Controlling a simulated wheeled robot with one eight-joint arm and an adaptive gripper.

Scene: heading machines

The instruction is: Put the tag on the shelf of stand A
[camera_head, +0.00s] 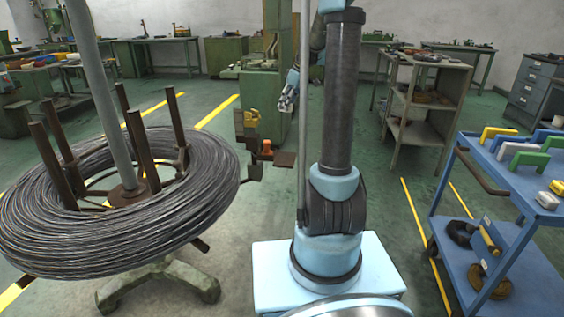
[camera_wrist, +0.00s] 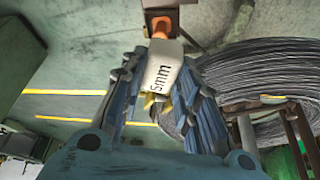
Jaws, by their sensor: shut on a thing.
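My gripper (camera_wrist: 160,85) is shut on a white tag (camera_wrist: 163,66) with dark lettering that seems to read "5mm". The tag sits between the blue fingers, with a bit of yellow at its lower end. In the head view my gripper (camera_head: 287,98) is beyond the arm column, and the tag cannot be made out there. A stand bears a large wire coil (camera_head: 205,210) at the left. Small brown plates (camera_head: 285,159) show beside the coil, with an orange piece (camera_head: 266,147) near them. In the wrist view the orange piece (camera_wrist: 163,26) is just beyond the tag, against a brown plate (camera_wrist: 188,14). No stand letter is readable.
A blue cart (camera_head: 470,190) with coloured blocks stands at the right. A grey shelf rack (camera_head: 440,70) stands behind it. A green machine (camera_head: 262,85) is behind my gripper. Upright brown posts (camera_head: 140,150) rise inside the coil. Green floor lies open between rack and machine.

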